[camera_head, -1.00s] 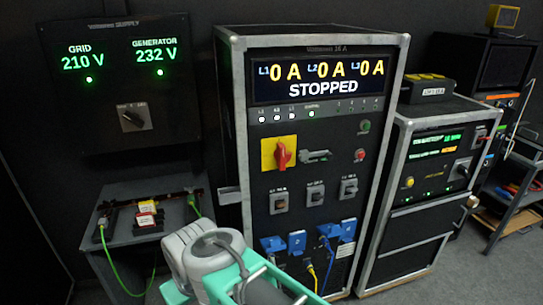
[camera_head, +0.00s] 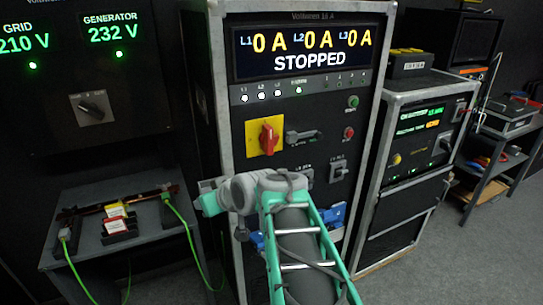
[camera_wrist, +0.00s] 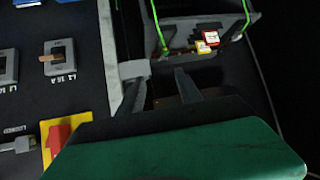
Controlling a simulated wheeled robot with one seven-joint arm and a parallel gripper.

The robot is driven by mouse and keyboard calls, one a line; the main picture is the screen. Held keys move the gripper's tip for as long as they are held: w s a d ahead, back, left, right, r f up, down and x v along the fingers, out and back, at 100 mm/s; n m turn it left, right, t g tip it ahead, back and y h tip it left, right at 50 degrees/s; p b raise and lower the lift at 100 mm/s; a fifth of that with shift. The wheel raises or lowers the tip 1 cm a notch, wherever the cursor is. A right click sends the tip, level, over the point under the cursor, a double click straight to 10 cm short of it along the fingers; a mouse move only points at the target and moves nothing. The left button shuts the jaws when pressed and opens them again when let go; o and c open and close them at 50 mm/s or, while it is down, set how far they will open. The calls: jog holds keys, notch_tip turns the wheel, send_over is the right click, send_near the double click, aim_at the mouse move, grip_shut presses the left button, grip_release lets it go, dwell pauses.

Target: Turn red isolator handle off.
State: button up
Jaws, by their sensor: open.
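The red isolator handle (camera_head: 266,138) sits on a yellow square plate (camera_head: 252,150) on the front of the tall rack, below the display reading STOPPED. It points roughly upright in the head view. In the wrist view the red handle (camera_wrist: 58,138) shows at the lower left, partly cut off by my gripper's body. My gripper (camera_wrist: 158,88) is open and empty, its two fingers beside the rack's edge and apart from the handle. In the head view my arm reaches up in front of the rack's lower part, and the fingers cannot be made out.
A grey lever (camera_head: 303,136) is just right of the handle, with green and red buttons farther right. A grey side table (camera_head: 90,240) with red and yellow tagged blocks and green cables stands left. A smaller rack (camera_head: 420,140) stands right.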

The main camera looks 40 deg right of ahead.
jog(key=d+r+m+t+h+b, duration=0.2)
jog(key=d+r+t+h+b, duration=0.15)
jog(key=d, duration=1.05)
jog(key=t+h, duration=0.2)
jog(key=t, duration=0.1)
send_near(271, 140)
jog(key=w, duration=0.2)
jog(key=shift+m+y, duration=0.25)
jog(key=shift+m, duration=0.15)
jog(key=x, duration=0.4)
jog(key=p+x, duration=0.1)
jog(key=x, duration=0.2)
jog(key=shift+d, duration=0.35)
jog(key=shift+w+d, duration=0.1)
jog(key=shift+w, duration=0.15)
grip_shut()
